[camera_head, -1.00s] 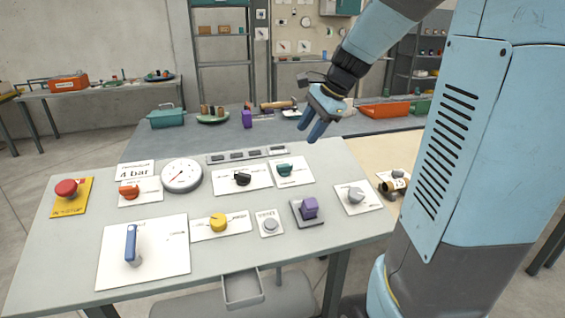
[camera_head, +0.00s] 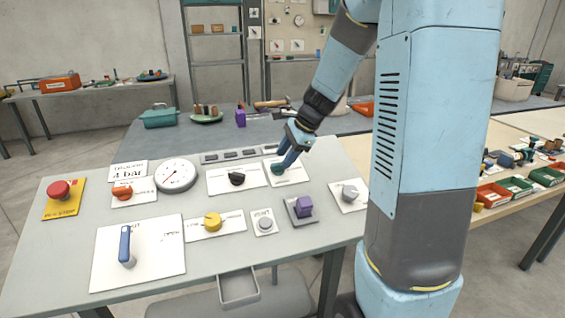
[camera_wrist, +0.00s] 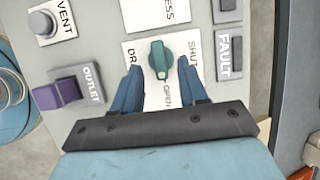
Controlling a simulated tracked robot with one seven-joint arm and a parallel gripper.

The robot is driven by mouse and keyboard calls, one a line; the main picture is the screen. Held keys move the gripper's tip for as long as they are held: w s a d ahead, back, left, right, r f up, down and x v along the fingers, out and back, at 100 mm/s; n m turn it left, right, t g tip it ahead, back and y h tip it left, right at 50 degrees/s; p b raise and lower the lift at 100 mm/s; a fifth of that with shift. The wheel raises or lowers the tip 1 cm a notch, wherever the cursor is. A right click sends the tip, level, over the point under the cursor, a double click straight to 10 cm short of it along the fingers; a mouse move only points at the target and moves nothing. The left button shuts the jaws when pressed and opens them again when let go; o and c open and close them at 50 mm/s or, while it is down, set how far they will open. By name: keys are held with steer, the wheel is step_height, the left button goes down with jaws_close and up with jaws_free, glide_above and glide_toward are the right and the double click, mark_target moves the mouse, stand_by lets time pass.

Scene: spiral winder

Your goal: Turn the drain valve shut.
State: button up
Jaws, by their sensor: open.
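The drain valve is a teal knob (camera_wrist: 159,59) on a white plate marked "DR…", "SHUT" and "OPEN"; the rest of its name is hidden. In the wrist view its grip bar lies along the line toward "OPEN", with "SHUT" off to the right. My gripper (camera_wrist: 159,68) is open, with one blue finger on each side of the knob's near part.
A black knob (camera_head: 236,178) is close on the left, a purple outlet knob (camera_head: 304,206) in front, and a grey knob (camera_head: 349,191) to the right. A strip of dark indicators (camera_head: 243,154) runs behind. A gauge (camera_head: 176,176) stands further left.

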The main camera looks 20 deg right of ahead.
mark_target(280, 163)
steer(key=shift+x, duration=1.65)
steer(key=shift+c, duration=0.2)
